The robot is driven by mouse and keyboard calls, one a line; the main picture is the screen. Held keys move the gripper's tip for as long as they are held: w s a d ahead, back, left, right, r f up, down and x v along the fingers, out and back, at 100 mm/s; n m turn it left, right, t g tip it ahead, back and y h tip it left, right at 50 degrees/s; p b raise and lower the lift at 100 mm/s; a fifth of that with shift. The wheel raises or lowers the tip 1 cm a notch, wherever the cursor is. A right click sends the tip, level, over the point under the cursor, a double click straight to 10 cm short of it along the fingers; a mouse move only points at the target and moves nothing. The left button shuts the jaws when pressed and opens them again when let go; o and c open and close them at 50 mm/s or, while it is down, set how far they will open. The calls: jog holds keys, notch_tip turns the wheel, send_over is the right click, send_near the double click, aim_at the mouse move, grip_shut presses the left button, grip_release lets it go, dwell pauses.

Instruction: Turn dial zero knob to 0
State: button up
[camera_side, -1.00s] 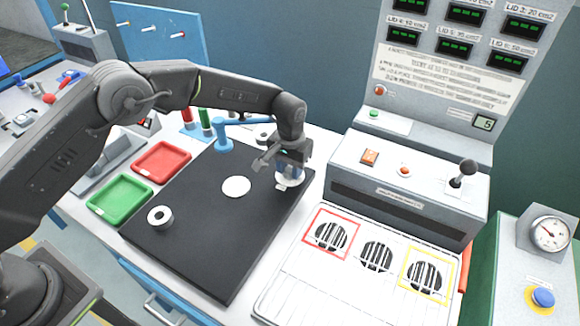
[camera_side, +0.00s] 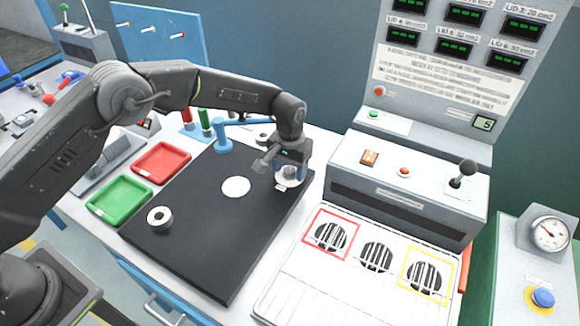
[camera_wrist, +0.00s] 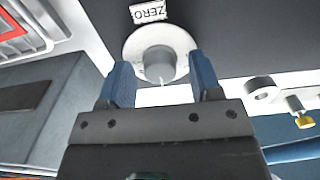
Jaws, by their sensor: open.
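The zero knob (camera_wrist: 158,65) is a short grey cylinder on a round white dial plate (camera_wrist: 180,42). A small pale pointer mark shows at its near edge. A white label reading ZERO (camera_wrist: 150,12) sits beside the plate, upside down in the wrist view. My gripper (camera_wrist: 158,80) is open, its two blue fingers apart on either side of the knob, with gaps visible. In the side view my gripper (camera_side: 290,174) points down over the dial plate at the black board's right edge and mostly hides the knob. I cannot read a value on the dial.
Red (camera_side: 161,163) and green (camera_side: 120,195) trays lie left. A grey control box (camera_side: 400,190) and white grille panel (camera_side: 340,280) stand right.

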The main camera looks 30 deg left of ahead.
notch_tip(320, 180, up, 14)
dwell(0.5)
dwell(0.3)
notch_tip(320, 180, up, 10)
jog(key=t, duration=0.2)
send_over(290, 170)
jog(key=s+a, duration=0.6)
jog(key=s+a+r, duration=0.5)
jog(key=s, duration=0.3)
jog(key=s+a+f+t, duration=0.1)
jog(key=s+a, duration=0.2)
jog(key=s, duration=0.6)
jog(key=s+a+f+t, duration=0.1)
jog(key=s+a+t, duration=0.1)
jog(key=s, duration=0.8)
jog(key=shift+s+a+f+t, duration=0.3)
jog(key=shift+a+f, duration=0.1)
